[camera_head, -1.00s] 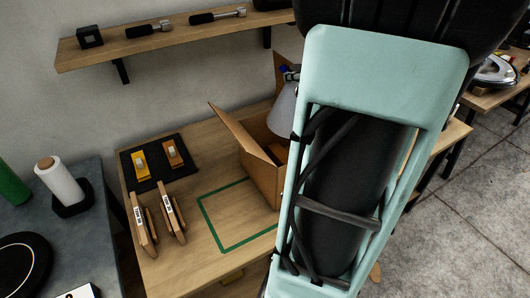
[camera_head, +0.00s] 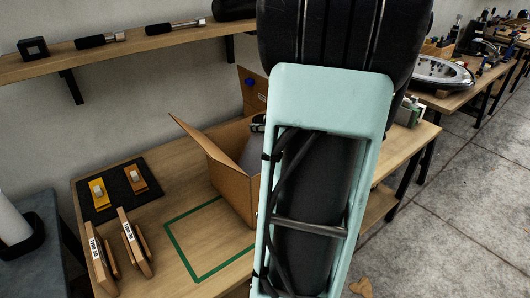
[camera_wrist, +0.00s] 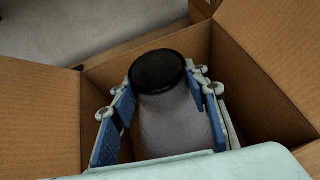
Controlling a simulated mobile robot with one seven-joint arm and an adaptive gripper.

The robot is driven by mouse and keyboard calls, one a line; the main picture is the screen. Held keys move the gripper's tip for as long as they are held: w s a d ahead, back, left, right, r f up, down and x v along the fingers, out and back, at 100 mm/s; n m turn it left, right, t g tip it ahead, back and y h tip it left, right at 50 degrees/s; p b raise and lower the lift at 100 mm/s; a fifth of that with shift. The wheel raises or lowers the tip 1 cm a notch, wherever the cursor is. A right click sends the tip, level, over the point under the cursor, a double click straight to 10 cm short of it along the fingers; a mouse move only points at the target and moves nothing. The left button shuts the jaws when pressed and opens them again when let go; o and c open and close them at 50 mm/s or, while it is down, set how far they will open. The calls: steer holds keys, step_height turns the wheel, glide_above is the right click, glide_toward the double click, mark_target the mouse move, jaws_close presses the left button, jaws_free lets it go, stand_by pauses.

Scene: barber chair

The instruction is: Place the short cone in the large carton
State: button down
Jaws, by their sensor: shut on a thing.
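The large carton (camera_head: 232,181) stands open on the wooden table in the head view, partly hidden behind my arm. Its cardboard walls (camera_wrist: 262,85) surround my gripper in the wrist view. My gripper (camera_wrist: 165,108) is shut on the short cone (camera_wrist: 175,125), a grey tapered body with a black round end facing the camera. The blue finger pads lie on both sides of it. The cone is inside the carton opening; whether it touches the floor is hidden. In the head view a grey part of the cone (camera_head: 249,158) shows between the carton wall and my arm.
A green square outline (camera_head: 183,236) is marked on the table (camera_head: 160,270) left of the carton. A black mat (camera_head: 113,190) with two small blocks and wooden clamp-like pieces (camera_head: 136,240) lie farther left. A wall shelf (camera_head: 115,47) hangs behind. An open flap (camera_head: 199,139) sticks out leftward.

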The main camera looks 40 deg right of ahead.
step_height(320, 180, down, 4)
steer(key=shift+f+b, duration=0.25)
steer(key=shift+b, duration=0.4)
steer(key=shift+f+b, duration=0.4)
steer(key=shift+b, duration=0.05)
steer(key=shift+f+b, duration=0.25)
steer(key=shift+b, duration=0.05)
steer(key=c, duration=1.1)
jaws_free()
